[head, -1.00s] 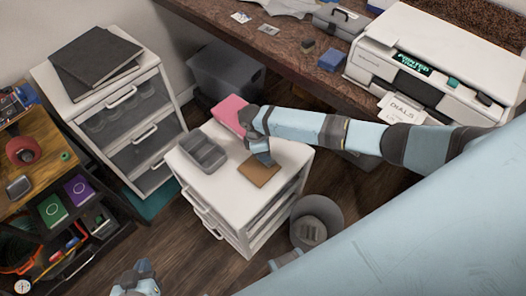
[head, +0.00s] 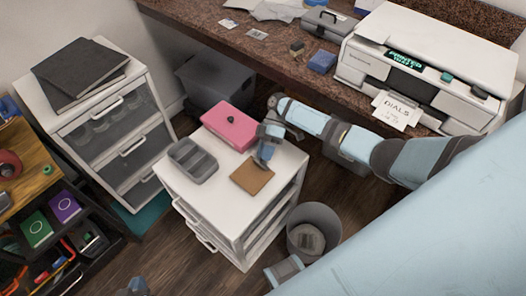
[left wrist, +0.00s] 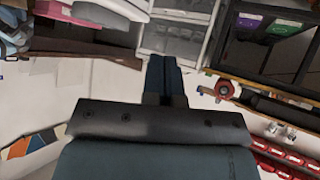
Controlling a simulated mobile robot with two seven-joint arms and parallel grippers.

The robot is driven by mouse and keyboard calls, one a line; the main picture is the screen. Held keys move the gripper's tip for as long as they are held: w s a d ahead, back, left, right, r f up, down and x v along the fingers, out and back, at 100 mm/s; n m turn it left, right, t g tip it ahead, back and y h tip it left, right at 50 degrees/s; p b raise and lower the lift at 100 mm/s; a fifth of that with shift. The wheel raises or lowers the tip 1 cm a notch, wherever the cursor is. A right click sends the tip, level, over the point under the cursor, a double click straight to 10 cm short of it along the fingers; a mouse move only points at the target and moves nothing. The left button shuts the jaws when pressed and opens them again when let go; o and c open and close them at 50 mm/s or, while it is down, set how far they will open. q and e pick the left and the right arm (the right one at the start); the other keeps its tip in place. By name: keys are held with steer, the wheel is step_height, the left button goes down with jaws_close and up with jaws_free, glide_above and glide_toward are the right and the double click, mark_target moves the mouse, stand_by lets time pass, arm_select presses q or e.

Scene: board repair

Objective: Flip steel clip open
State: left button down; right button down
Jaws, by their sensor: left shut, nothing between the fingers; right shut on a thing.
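A pink box (head: 229,128) with a small dark knob (head: 231,118) on its top sits on the white drawer cabinet (head: 190,208). My right gripper (head: 264,158) points down at the box's right end, near the brown pad (head: 252,178). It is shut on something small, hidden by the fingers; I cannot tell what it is. I cannot make out the steel clip. My left gripper (head: 133,289) barely shows at the bottom edge of the head view. In the left wrist view (left wrist: 165,78) its fingers are shut with nothing between them.
A round bin (head: 314,222) stands on the floor right of the cabinet. Behind are a workbench (head: 255,35) with a printer (head: 420,70) and a grey tub (head: 212,82). Dark folders top another drawer unit.

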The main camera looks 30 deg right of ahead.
steer(key=y+b, duration=0.1)
steer(key=f+g+y+b, duration=0.1)
steer(key=shift+w+d+b, duration=0.1)
steer(key=shift+d+b, duration=0.2)
steer(key=shift+b, duration=0.05)
steer(key=shift+d+f+n+y+b, duration=0.15)
steer(key=shift+n+y+b, duration=0.3)
steer(key=shift+b, duration=0.3)
arm_select(q)
steer(key=shift+w+f+m+t, duration=0.15)
steer(key=shift+f+m+t, duration=0.15)
steer(key=shift+f, duration=0.6)
arm_select(e)
steer(key=shift+g+y, duration=0.25)
steer(key=shift+g, duration=0.05)
arm_select(q)
steer(key=shift+d, duration=0.15)
arm_select(e)
steer(key=shift+w+d, duration=0.1)
steer(key=c, duration=1)
jaws_free()
steer(key=shift+r, duration=0.2)
